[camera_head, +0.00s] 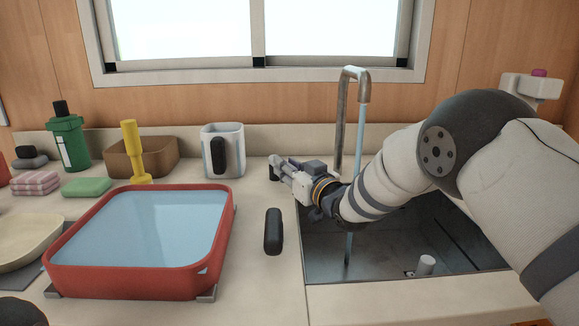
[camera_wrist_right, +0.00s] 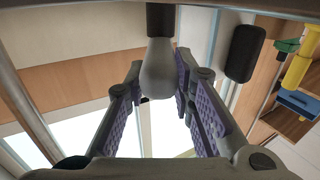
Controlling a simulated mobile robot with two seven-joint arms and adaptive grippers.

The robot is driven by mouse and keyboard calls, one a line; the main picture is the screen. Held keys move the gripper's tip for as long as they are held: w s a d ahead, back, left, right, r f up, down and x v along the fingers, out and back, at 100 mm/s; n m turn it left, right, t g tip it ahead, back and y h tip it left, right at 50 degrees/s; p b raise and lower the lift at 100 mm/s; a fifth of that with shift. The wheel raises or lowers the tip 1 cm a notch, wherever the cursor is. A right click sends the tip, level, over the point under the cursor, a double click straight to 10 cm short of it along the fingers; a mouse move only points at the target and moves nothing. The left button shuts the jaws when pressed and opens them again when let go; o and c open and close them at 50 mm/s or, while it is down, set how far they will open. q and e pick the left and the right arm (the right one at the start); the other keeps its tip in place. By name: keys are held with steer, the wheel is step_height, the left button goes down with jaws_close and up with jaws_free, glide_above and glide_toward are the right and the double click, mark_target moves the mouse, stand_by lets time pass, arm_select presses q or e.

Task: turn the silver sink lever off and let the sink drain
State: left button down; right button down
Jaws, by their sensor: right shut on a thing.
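The sink (camera_head: 470,262) is a grey metal basin set in the counter at the right. A tall tap (camera_head: 341,120) stands behind it, and a pale blue stream of water (camera_head: 361,125) runs from its spout into the basin. My right gripper (camera_head: 282,165) reaches over the sink to the counter at its back left. In the right wrist view, a silver bulb-shaped lever (camera_wrist_right: 157,72) with a dark end lies between its purple finger pads, and the gripper is shut on it. The head view mostly hides the lever behind the fingers. My left gripper is out of view.
A red tub of water (camera_head: 140,282) stands left of the sink. A black rounded object (camera_head: 273,231) lies between them. A white jug (camera_head: 222,140), brown caddy (camera_head: 160,155), yellow-handled tool (camera_head: 130,140) and green bottle (camera_head: 66,140) stand along the back.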

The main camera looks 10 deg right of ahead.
steer(key=c, duration=1.6)
jaws_free()
steer(key=shift+w+a+r, duration=0.15)
steer(key=shift+r, duration=0.3)
steer(key=shift+o, duration=1.2)
steer(key=shift+w+a+f, duration=0.1)
steer(key=shift+w+f, duration=0.1)
steer(key=shift+f, duration=0.05)
steer(key=shift+s, duration=0.1)
steer(key=shift+s+d, duration=0.25)
steer(key=shift+s, duration=0.1)
steer(key=v, duration=1.1)
steer(key=shift+s, duration=0.1)
steer(key=shift+c, duration=0.5)
